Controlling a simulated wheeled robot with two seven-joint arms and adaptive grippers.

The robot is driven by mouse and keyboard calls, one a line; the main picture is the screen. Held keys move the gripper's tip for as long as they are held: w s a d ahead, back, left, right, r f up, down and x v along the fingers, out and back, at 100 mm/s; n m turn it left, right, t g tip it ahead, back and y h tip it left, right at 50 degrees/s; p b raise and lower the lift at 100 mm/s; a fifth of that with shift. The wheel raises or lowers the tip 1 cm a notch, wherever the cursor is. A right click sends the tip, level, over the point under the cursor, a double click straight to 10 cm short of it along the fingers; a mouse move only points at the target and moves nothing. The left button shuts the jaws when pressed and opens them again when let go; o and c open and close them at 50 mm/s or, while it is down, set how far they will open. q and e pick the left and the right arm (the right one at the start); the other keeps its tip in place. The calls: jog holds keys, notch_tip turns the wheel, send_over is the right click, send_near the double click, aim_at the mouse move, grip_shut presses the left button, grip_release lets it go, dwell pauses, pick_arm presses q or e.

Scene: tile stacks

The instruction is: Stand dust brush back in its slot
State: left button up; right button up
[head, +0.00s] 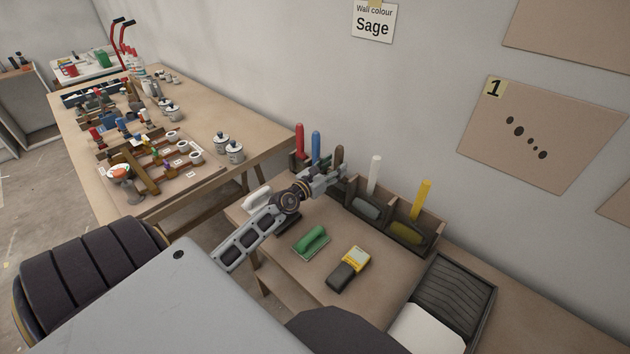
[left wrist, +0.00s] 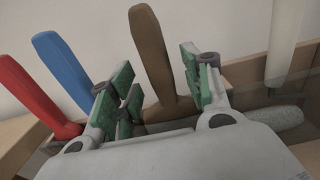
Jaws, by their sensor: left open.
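My left gripper (head: 334,174) is at the wooden rack (head: 436,232), with its fingers open. In the left wrist view the open gripper (left wrist: 163,88) has its green-padded fingers on either side of a thick brown handle (left wrist: 150,50); I cannot tell whether they touch it. The brown handle also shows in the head view (head: 338,155), standing nearly upright in the rack just behind the gripper. Its lower end is hidden, so I cannot tell whether this is the dust brush or how deep it sits. My right gripper is not in view.
Red (head: 300,138), blue (head: 316,146), white (head: 375,172) and yellow (head: 422,198) handles stand in the rack. A green tool (head: 312,242), a yellow-and-dark block (head: 348,268) and a black ribbed tray (head: 455,292) lie in front. A cluttered table (head: 225,125) is at left.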

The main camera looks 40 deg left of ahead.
pick_arm(q)
jog(key=s, duration=0.9)
jog(key=shift+s+a, duration=0.15)
jog(key=shift+a, duration=0.15)
dwell(0.5)
dwell(0.7)
jog(key=shift+r, duration=0.1)
notch_tip(320, 180, up, 9)
jog(key=p, duration=0.9)
jog(key=shift+r+p, duration=0.4)
jog(key=shift+p, duration=0.15)
